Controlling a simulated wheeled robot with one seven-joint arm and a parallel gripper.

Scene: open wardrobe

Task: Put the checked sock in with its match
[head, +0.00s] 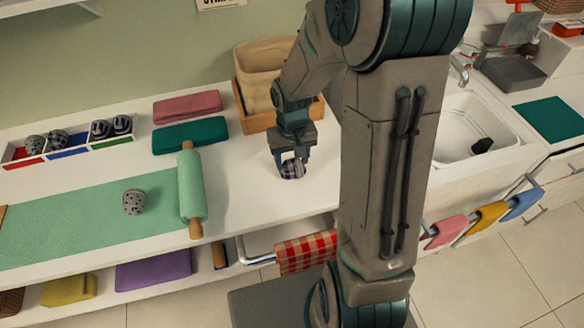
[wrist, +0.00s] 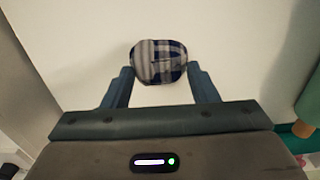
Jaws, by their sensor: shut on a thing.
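My gripper (head: 292,161) is low over the white counter, right of the green rolling pin, and is shut on the checked sock (head: 292,170). In the wrist view the sock (wrist: 158,60) is a rolled ball with grey, white and dark blue checks, between the two fingers (wrist: 159,72). At the far left is a white tray (head: 67,157) with red, blue and green compartments. A speckled sock (head: 35,143) is at the red one, a dark patterned sock (head: 57,137) at the blue one, and two dark striped socks (head: 110,127) at the green one. Fine patterns there are hard to tell.
A rolling pin (head: 191,188) and a speckled sock (head: 134,201) lie on a green mat (head: 85,225). Folded pink (head: 187,106) and teal (head: 190,135) cloths are behind. A wooden crate (head: 252,122) with a tan bin stands behind my gripper. A sink (head: 465,125) is right.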

